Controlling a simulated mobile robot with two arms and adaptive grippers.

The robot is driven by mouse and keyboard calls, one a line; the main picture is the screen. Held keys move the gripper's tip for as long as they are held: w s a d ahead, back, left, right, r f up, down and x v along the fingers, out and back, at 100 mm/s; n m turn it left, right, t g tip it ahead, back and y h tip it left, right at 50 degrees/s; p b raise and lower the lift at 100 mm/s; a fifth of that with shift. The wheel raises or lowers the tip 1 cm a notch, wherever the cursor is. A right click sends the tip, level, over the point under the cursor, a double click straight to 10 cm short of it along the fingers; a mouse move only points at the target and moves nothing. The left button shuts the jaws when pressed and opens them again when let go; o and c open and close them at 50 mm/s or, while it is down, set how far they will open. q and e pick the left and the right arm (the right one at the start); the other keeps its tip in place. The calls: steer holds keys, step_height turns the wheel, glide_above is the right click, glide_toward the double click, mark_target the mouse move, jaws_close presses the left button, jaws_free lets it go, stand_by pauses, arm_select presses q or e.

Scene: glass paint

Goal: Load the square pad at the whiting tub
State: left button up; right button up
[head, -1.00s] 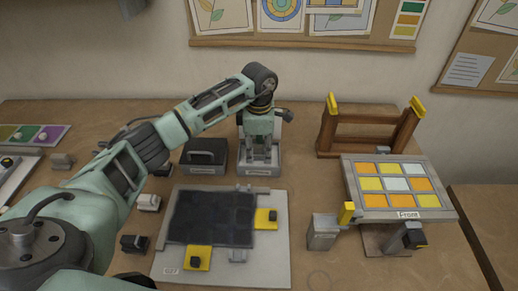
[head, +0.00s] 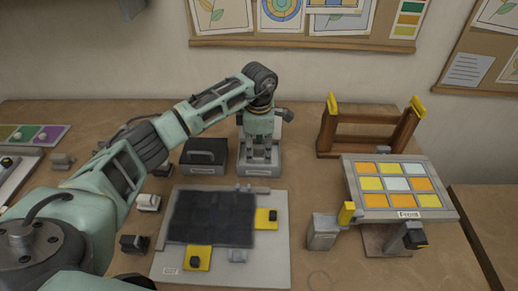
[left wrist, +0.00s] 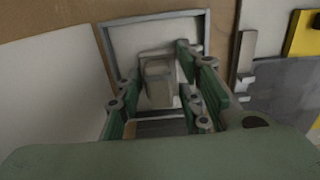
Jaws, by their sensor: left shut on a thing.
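The whiting tub (head: 262,171) is a low, light grey square tray with a label on its front, at the back middle of the bench. Its grey rim (left wrist: 152,18) and pale inside show in the left wrist view. My left gripper (head: 260,156) points down over the tub. In the left wrist view its fingers (left wrist: 160,90) are shut on a pale grey block (left wrist: 158,80), which looks like the square pad. The pad's underside is hidden, so I cannot tell whether it touches the whiting. My right gripper is out of view.
A black handled box (head: 203,160) stands just left of the tub. In front lies a pale board (head: 270,270) with a dark panel (head: 212,217) and yellow clamps. A tilted stand with a coloured glass panel (head: 395,186) and a wooden rack (head: 368,143) stand at right.

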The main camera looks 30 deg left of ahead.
mark_target(259, 147)
arm_select(q)
step_height(259, 147, up, 2)
steer(key=shift+p, duration=0.65)
steer(key=shift+r+p, duration=1.3)
steer(key=shift+r, duration=1.2)
